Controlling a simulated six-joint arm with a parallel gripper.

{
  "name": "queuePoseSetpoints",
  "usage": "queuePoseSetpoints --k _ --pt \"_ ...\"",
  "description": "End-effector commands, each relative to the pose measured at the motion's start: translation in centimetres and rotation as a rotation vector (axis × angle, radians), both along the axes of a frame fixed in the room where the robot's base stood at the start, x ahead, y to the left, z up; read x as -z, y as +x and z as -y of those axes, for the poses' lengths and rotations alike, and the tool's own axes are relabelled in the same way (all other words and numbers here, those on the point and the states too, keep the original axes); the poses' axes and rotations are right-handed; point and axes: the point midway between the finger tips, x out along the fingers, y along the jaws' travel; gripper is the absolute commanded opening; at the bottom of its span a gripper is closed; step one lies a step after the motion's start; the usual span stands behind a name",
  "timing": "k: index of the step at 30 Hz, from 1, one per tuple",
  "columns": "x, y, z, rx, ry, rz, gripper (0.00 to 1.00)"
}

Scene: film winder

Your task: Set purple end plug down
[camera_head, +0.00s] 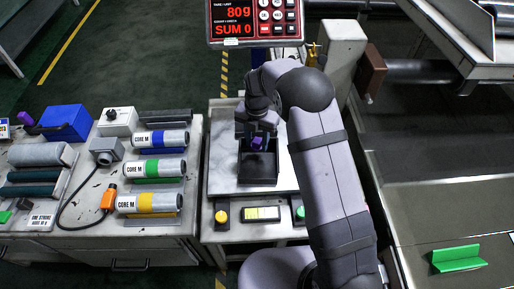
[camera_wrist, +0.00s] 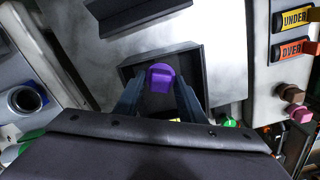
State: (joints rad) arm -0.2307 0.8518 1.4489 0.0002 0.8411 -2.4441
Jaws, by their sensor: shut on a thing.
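The purple end plug (camera_head: 257,143) is held between the fingers of my gripper (camera_head: 257,138). In the wrist view the plug (camera_wrist: 160,76) sits between the two dark fingertips (camera_wrist: 160,92). A black open tray (camera_head: 258,181) lies below and just in front of the plug on the pale metal plate (camera_head: 222,170). The tray also shows in the wrist view (camera_wrist: 197,60), behind the plug. I cannot tell whether the plug touches the tray.
A red display (camera_head: 256,22) reading 80g and SUM 0 stands behind the plate. Several cores marked CORE M (camera_head: 160,139) lie on the left bench beside a blue box (camera_head: 66,122). A yellow button (camera_head: 221,216) and a green button (camera_head: 300,213) sit at the front. A green angled piece (camera_head: 458,259) lies at right.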

Motion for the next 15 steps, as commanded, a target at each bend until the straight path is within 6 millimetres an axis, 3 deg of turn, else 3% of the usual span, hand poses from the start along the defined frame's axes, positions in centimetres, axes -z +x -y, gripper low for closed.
queuePoseSetpoints --k 7,15 --pt "0.6 0.0 0.0 0.0 0.0 -0.001 0.12" --pt "3.5 0.0 0.0 0.0 0.0 -0.001 0.12"
